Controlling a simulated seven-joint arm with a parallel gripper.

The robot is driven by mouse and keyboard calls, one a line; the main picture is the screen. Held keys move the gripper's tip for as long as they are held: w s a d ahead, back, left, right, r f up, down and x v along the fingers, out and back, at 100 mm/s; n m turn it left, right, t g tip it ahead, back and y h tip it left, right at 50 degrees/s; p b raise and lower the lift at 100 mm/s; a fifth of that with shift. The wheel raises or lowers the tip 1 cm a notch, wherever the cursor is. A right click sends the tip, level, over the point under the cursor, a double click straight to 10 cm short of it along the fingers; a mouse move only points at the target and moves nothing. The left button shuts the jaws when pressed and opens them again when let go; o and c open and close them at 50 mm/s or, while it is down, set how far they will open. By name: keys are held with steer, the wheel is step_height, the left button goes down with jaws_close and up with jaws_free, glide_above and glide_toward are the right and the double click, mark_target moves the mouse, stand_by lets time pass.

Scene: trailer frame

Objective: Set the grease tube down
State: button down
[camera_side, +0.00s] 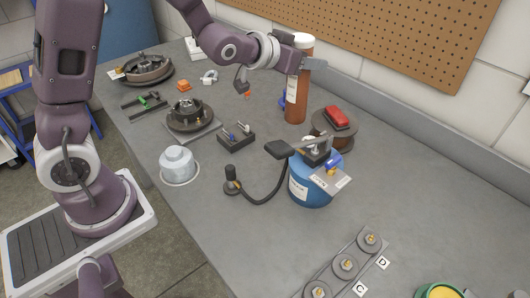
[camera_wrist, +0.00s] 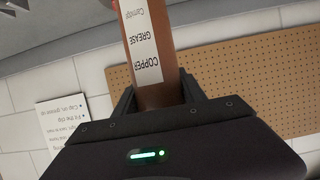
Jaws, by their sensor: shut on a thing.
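The grease tube (camera_side: 297,103) is a copper-brown cylinder with a white label, held upright over the back of the bench in the side view. My gripper (camera_side: 304,63) is shut around its upper part. I cannot tell whether the tube's lower end touches the bench. In the wrist view the tube (camera_wrist: 157,94) sits between both fingers of my gripper (camera_wrist: 160,103), and its label reads "COPPER GREASE". The tube's far end is cut off by the top of that view.
A brown spool-like stand with a red block (camera_side: 336,116) is close right of the tube. A blue canister (camera_side: 310,192) with a lever pump stands in front. A small dark block with pins (camera_side: 236,138) is to the left. Pegboard (camera_side: 400,35) lines the wall behind. Bare bench lies front left.

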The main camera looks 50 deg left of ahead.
mark_target(288, 80)
steer(key=s+m+h, duration=0.1)
steer(key=s, duration=0.2)
steer(key=s+a+f+m+h, duration=0.1)
steer(key=s, duration=0.2)
steer(key=s+a+m+h, duration=0.1)
steer(key=s+h, duration=0.1)
steer(key=s, duration=0.2)
steer(key=shift+a+f, duration=0.2)
steer(key=shift+f, duration=0.2)
steer(key=shift+w, duration=0.15)
steer(key=w+a+n+y, duration=0.1)
steer(key=w+a+y, duration=0.1)
steer(key=w+a, duration=0.6)
step_height(288, 80, down, 10)
steer(key=w, duration=0.1)
steer(key=shift+d+f, duration=0.15)
steer(key=shift+d, duration=0.05)
steer(key=shift+w, duration=0.1)
